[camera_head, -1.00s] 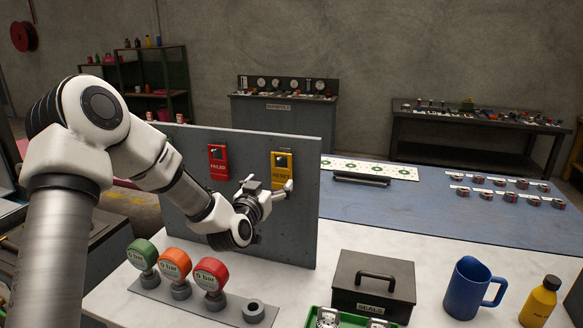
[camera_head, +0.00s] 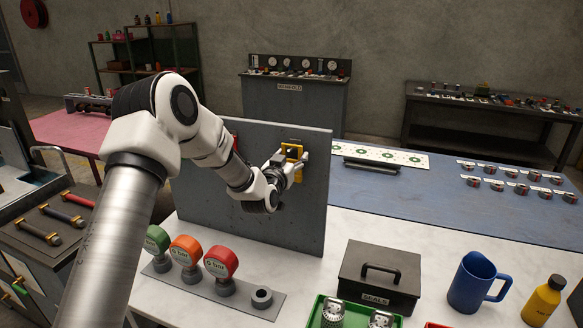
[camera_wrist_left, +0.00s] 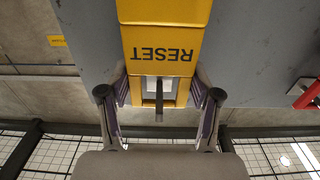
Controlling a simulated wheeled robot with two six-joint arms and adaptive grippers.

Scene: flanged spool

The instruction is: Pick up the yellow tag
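The yellow tag (camera_head: 293,150) hangs at the upper right of an upright grey panel (camera_head: 305,215). In the left wrist view the yellow tag (camera_wrist_left: 165,45) appears upside down, with RESET lettering and a dark peg through its slot. My left gripper (camera_head: 289,160) is at the tag. In the wrist view my left gripper (camera_wrist_left: 161,85) has one finger along each side edge of the tag. The fingers look very close to it; whether they press on it I cannot tell. My right gripper is not in view.
A red tag (camera_head: 235,141) shows partly behind my left arm. Green, orange and red gauges (camera_head: 187,250) stand before the panel. A black SEALS box (camera_head: 380,278), blue mug (camera_head: 472,283) and yellow bottle (camera_head: 543,302) stand at the right.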

